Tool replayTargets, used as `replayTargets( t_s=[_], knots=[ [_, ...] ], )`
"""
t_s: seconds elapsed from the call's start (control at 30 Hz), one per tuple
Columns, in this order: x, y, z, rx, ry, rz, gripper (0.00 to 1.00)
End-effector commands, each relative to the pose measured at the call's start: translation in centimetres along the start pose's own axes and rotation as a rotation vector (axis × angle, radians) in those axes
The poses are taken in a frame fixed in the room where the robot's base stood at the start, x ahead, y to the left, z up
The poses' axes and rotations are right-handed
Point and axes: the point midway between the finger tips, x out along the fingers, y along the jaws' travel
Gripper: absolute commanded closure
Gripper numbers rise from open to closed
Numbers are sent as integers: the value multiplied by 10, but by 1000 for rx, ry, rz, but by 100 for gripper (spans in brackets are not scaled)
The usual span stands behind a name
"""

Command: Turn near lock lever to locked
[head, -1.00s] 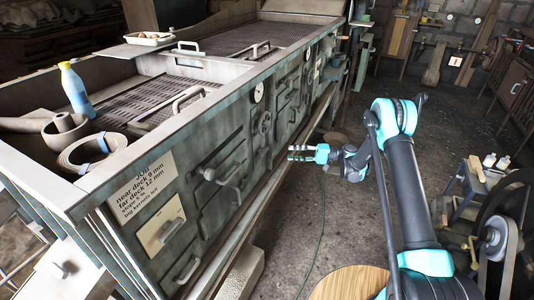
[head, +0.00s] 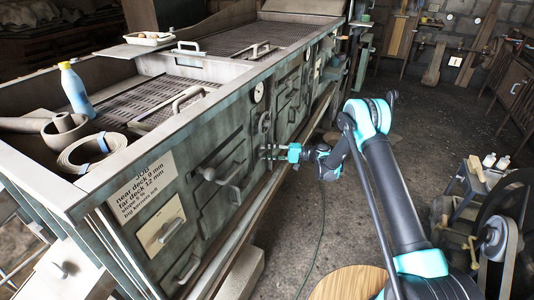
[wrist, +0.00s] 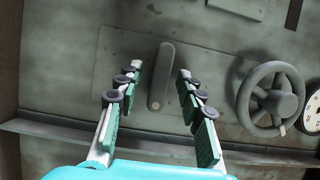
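A grey lock lever (wrist: 162,78) sits on a flat plate on the machine's side wall, in the middle of the wrist view. It lies nearly along the picture's vertical, with a rounded pivot end at the top and a small knob at the lower end. My gripper (wrist: 160,69) is open, with one finger on each side of the lever and a visible gap to both. I cannot tell how deep the fingertips reach. In the head view my gripper (head: 264,152) is at the side wall, and the lever cannot be made out there.
A handwheel (wrist: 270,98) is right of the lever in the wrist view, with a dial gauge (wrist: 314,112) beyond it. A ledge (wrist: 60,132) runs along the panel below. In the head view a crank handle (head: 218,177) projects from the wall nearer the camera.

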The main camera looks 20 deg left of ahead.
Motion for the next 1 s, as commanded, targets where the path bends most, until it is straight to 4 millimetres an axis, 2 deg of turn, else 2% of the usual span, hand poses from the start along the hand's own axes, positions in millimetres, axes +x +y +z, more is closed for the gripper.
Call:
replayTargets(
  t_s=[0.1,0.4,0.77,1.0],
  knots=[
    [0,0,0,0,0,0,65],
    [0,0,0,0,0,0,100],
    [-1,0,0,-32,0,14,100],
    [-1,-2,0,-156,-1,66,100]
  ],
)
